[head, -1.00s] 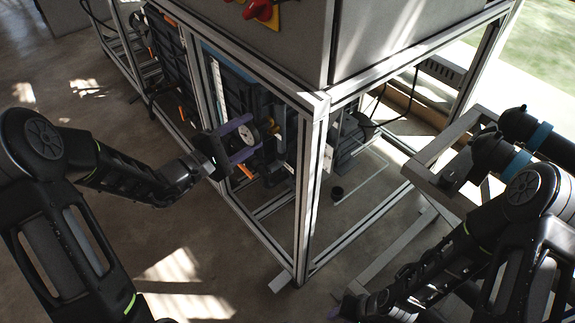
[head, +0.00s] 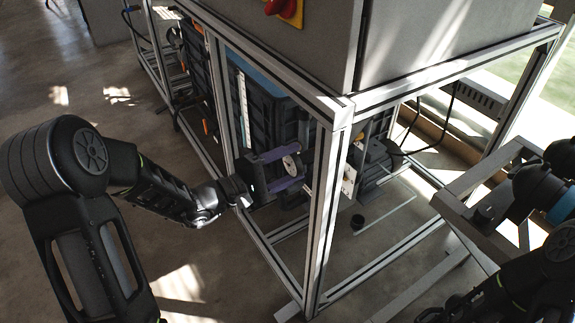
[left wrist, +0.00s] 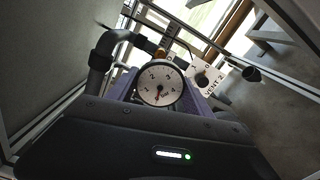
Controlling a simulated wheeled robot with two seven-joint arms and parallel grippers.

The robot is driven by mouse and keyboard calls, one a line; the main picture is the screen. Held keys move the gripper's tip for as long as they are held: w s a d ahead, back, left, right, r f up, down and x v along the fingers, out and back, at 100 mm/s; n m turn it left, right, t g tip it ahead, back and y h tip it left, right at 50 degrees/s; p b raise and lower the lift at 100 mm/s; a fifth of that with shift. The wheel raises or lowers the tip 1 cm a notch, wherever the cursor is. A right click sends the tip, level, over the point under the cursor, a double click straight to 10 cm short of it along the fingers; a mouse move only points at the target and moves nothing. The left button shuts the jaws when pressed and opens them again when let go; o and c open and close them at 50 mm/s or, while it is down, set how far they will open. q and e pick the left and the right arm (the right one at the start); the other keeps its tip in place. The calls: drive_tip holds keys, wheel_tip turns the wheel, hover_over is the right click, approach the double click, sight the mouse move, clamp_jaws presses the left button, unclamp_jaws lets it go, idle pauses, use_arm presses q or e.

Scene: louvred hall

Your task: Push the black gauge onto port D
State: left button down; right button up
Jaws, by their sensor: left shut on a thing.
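The black gauge (head: 291,165), with a round white dial, is between the purple fingers of my left gripper (head: 284,170), inside the aluminium frame. In the left wrist view the gauge (left wrist: 160,84) faces the camera, with a purple finger of my left gripper (left wrist: 161,92) on each side. My left gripper is shut on it. A brass-coloured fitting (left wrist: 167,57) shows just behind the gauge; I cannot tell whether they touch. I cannot make out a label for port D. My right gripper is out of view.
An aluminium frame post (head: 328,215) stands just right of the gauge. A white plate marked VENT 2 (left wrist: 208,77) is close to the right finger. A dark pipe elbow (left wrist: 105,48) is at the left.

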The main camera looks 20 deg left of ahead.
sight(312, 156)
use_arm(q)
drive_tip(key=x, duration=0.6)
drive_tip(key=shift+f+b, duration=0.1)
drive_tip(key=shift+b, duration=0.3)
drive_tip(key=shift+w+d, duration=0.35)
drive_tip(key=shift+w, duration=0.1)
drive_tip(key=shift+b, duration=0.45)
drive_tip(key=shift+w+d+b, duration=0.15)
drive_tip(key=shift+b, duration=0.2)
drive_tip(key=shift+w+d, duration=0.15)
drive_tip(key=shift+w, duration=0.05)
